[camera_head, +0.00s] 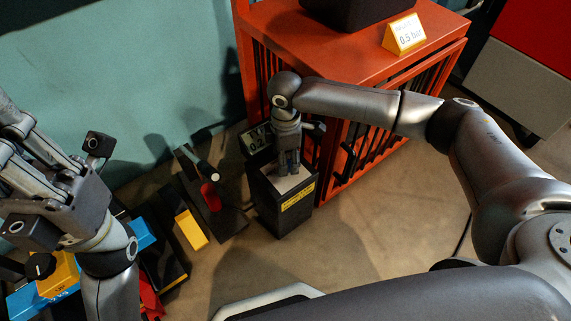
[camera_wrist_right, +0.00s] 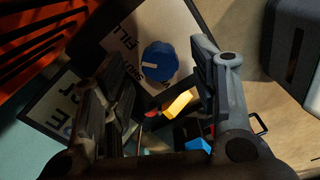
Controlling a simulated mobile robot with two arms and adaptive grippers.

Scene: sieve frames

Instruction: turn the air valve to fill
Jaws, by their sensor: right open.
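The valve is a blue knob (camera_wrist_right: 158,62) with a white pointer line. It sits on a pale plate (camera_wrist_right: 115,30) lettered FILL and what looks like SHUT; the pointer faces left in the right wrist view. The plate tops a dark box (camera_head: 290,218) with a yellow label. My right gripper (camera_head: 288,160) points down over the box top. Its open fingers (camera_wrist_right: 160,78) show on either side of the knob; I cannot tell whether they touch it. In the head view the knob is hidden by this gripper. My left gripper (camera_head: 32,148) is at the left, apart from the box, its fingers spread.
A small display (camera_head: 257,141) stands behind the box, its reading partly hidden. An orange barred cabinet (camera_head: 345,60) stands close behind and right, bearing a 0.5 bar sign (camera_head: 404,35). A yellow block (camera_head: 191,229) and other parts lie left. Floor in front is clear.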

